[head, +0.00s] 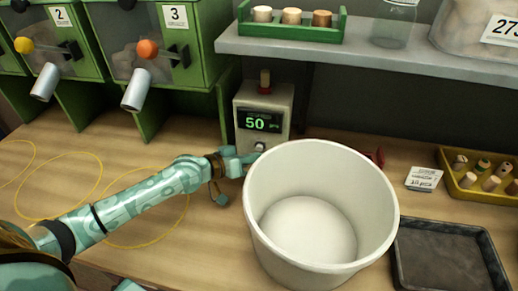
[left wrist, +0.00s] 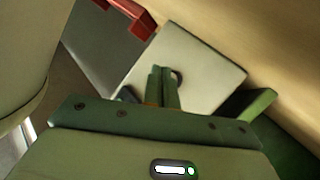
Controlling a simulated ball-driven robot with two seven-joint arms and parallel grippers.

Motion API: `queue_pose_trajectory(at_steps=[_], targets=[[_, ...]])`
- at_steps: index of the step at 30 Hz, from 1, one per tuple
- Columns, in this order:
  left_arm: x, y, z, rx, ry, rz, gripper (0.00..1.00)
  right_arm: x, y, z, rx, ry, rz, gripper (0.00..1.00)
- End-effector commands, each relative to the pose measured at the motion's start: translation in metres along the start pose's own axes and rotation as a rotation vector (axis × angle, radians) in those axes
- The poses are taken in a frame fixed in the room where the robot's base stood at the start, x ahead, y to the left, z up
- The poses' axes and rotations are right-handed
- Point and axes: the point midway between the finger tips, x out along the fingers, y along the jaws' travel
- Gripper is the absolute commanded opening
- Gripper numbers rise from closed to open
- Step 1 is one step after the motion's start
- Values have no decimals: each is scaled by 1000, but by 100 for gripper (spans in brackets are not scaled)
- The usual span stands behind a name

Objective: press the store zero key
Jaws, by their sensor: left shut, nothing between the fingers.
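The grey counter box (head: 263,101) stands upright at the back of the bench in the head view, its green display reading 50. A small round key (head: 260,146) sits low on its front face, below the display. My left gripper (head: 252,157) is shut and empty, with its tips close to that key. In the left wrist view the closed fingertips (left wrist: 162,72) lie over the pale face of the box (left wrist: 208,62), just beside the dark round key (left wrist: 177,78), and partly cover it. I cannot tell whether they touch it. My right gripper is not in view.
A large white tub (head: 375,195) stands right of and in front of my left gripper, close to it. A shelf (head: 350,52) runs above. A dark tray (head: 440,228) and a yellow tray of stoppers (head: 469,197) lie to the right.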

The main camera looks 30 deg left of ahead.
Motion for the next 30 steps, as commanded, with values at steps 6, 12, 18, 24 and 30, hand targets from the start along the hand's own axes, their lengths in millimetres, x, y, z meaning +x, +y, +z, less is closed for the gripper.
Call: queue_pose_trajectory(at_steps=[6, 12, 18, 24, 30], targets=[[0, 0, 0, 0, 0, 0, 0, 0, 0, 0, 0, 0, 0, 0], [0, 0, 0, 0, 0, 0, 0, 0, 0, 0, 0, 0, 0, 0], [2, -1, -1, 1, 0, 0, 0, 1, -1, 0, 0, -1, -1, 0], [6, -4, -4, 1, 0, 0, 0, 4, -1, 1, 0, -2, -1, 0], [6, -4, -5, 0, 0, 0, 0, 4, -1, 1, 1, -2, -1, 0]])
